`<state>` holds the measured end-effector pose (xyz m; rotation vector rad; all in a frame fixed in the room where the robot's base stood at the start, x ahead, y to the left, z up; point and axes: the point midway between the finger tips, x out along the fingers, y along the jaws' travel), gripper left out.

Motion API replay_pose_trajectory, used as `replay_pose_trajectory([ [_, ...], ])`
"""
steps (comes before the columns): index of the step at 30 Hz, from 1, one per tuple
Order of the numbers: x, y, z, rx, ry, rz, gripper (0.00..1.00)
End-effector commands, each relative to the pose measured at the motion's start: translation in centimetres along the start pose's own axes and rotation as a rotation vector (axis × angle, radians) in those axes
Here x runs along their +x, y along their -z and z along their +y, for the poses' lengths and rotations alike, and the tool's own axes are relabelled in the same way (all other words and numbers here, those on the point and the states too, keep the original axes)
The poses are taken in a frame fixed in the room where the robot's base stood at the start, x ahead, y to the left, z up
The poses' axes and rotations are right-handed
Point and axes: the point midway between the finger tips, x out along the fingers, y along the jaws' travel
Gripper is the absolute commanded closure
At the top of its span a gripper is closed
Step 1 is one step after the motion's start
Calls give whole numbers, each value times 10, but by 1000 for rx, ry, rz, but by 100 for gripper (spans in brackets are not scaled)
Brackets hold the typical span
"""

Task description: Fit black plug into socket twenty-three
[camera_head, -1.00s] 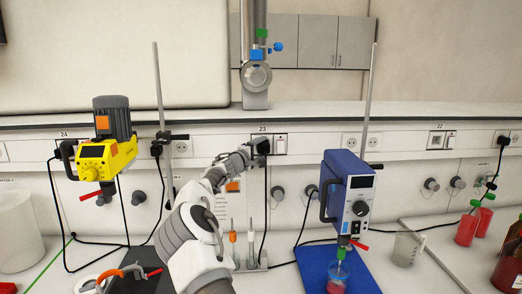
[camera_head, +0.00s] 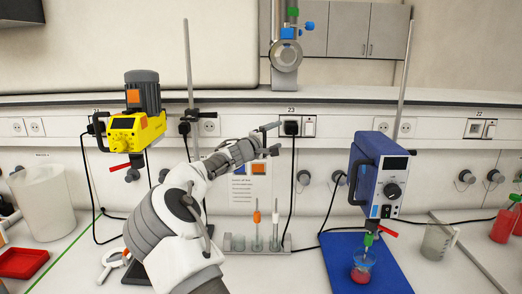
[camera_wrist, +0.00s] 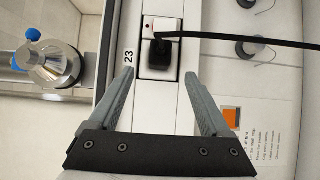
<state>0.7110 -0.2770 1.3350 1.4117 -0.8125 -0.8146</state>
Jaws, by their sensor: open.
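The black plug (camera_head: 291,128) sits in the socket under the number 23 on the wall rail. It also shows in the wrist view (camera_wrist: 160,54), seated in the white socket plate (camera_wrist: 160,27), with its black cable leading off to the right. In the head view the cable hangs down from the plug. My gripper (camera_head: 278,138) is open and empty, just left of the plug and apart from it. In the wrist view the fingers of my gripper (camera_wrist: 160,73) stand wide on either side, short of the plug. The plug's pins are hidden.
A blue stirrer (camera_head: 378,180) on a stand is to the right, and a yellow stirrer (camera_head: 135,130) to the left. Below are a tube rack (camera_head: 240,243) and a blue mat (camera_head: 335,275). A metal pipe fitting (camera_wrist: 55,65) protrudes near the rail.

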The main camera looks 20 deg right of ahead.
Motion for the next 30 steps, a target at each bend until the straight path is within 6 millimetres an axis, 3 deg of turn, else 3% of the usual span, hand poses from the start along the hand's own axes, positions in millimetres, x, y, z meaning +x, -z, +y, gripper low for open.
replay_pose_trajectory([
  [6,-42,2,-2,3,1,3,18],
  [15,-79,1,-1,0,0,1,18],
  [25,-84,-5,-1,10,12,-9,18],
  [30,-74,-44,-20,95,122,-72,18],
])
